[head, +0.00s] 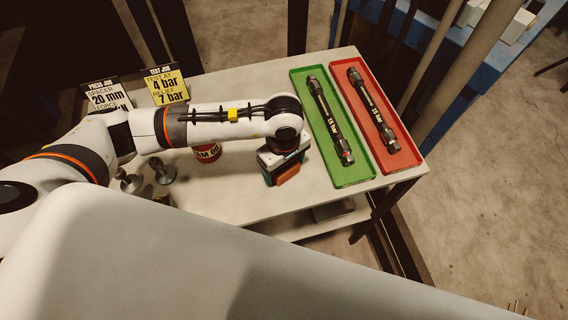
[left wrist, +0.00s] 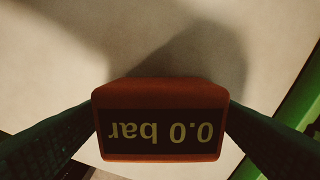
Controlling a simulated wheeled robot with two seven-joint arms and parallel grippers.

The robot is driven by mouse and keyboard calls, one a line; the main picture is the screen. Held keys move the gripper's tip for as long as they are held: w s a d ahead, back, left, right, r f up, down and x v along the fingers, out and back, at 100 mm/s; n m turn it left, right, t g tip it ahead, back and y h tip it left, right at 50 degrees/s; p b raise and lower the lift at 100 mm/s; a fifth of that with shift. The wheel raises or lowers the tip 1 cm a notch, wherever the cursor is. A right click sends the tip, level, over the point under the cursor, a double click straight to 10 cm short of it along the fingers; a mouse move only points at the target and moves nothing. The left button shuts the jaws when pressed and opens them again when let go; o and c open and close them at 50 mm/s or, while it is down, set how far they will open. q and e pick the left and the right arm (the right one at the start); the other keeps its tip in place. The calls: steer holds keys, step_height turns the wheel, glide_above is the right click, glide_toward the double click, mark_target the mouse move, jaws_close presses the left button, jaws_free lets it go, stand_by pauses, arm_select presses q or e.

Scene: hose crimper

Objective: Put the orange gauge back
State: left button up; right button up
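The orange gauge (left wrist: 160,90) fills the middle of the left wrist view, its dark display reading "0.0 bar", upside down in that view. My left gripper (left wrist: 162,125) has one dark finger against each side of the gauge and looks shut on it. In the head view the left gripper (head: 283,167) points down over the table, just left of the green tray, with the orange gauge (head: 288,173) showing at its lower end. I cannot tell whether the gauge touches the table. My right gripper is not in view.
The green tray (head: 352,179) and red tray (head: 408,160) each hold a dark hose with fittings. A red can-like item (head: 207,153) and metal pieces (head: 163,172) stand to the left. A yellow test card (head: 166,86) and white press card (head: 106,95) stand at the back.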

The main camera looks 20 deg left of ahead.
arm_select(q)
steer(key=shift+o, duration=0.3)
steer(key=shift+r, duration=0.1)
steer(key=shift+r, duration=0.2)
step_height(320, 180, up, 12)
steer(key=b, duration=0.2)
steer(key=shift+f, duration=0.15)
